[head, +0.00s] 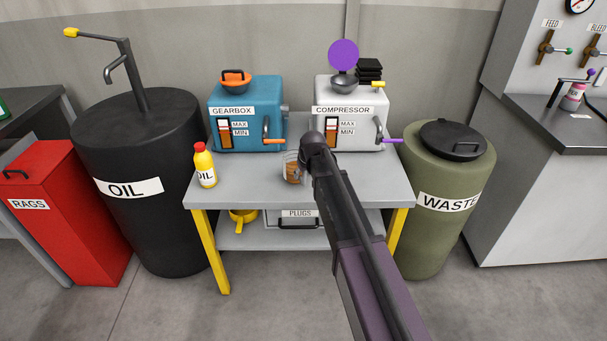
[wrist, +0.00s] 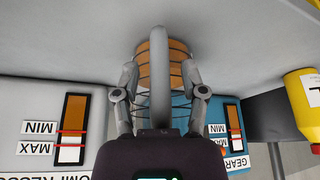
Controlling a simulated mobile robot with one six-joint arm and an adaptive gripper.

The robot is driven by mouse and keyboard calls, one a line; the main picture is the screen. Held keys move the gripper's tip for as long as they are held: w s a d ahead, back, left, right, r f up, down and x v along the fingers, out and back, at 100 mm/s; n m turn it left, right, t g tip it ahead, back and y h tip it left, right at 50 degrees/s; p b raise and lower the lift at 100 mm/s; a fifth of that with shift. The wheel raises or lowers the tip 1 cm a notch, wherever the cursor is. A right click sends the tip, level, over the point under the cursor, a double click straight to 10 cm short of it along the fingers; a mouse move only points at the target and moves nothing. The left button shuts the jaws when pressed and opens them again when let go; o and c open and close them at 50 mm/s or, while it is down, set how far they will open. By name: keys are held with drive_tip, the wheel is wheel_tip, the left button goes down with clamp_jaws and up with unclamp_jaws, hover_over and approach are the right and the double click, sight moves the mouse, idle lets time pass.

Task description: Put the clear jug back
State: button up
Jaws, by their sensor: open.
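The clear jug (head: 291,170) stands on the grey table (head: 240,185), in front of and between the gearbox and the compressor. It holds some brown-orange liquid. My arm hides its right side in the head view. In the wrist view, the picture is upside down and the jug (wrist: 174,72) sits straight ahead, with its grey handle towards me. My gripper (wrist: 160,84) is open, with one finger on each side of the handle. I cannot tell whether the fingers touch the jug. In the head view my arm hides most of the gripper.
The blue gearbox (head: 258,93) and white compressor (head: 340,86) stand behind, with taps facing forward. A yellow oil bottle (head: 204,168) stands left on the table. The oil drum (head: 128,215) and waste drum (head: 452,170) flank it. The table's front right is clear beside my arm.

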drive_tip(key=shift+r, duration=0.1)
drive_tip(key=p+v, duration=1.1)
drive_tip(key=v, duration=0.1)
idle(0.6)
idle(0.7)
drive_tip(key=s+d+m+g, duration=0.1)
drive_tip(key=s+d, duration=0.3)
drive_tip(key=s, duration=0.4)
drive_tip(key=s+d+f+m+g+h, duration=0.1)
drive_tip(key=s+d+m, duration=0.1)
drive_tip(key=s+d, duration=0.3)
drive_tip(key=s+d+m+g, duration=0.1)
drive_tip(key=s+d, duration=0.4)
drive_tip(key=s, duration=0.7)
drive_tip(key=shift+f+g+h, duration=0.25)
drive_tip(key=shift+g+h, duration=0.15)
drive_tip(key=shift+g, duration=0.2)
drive_tip(key=shift+d, duration=0.15)
drive_tip(key=shift+c, duration=0.2)
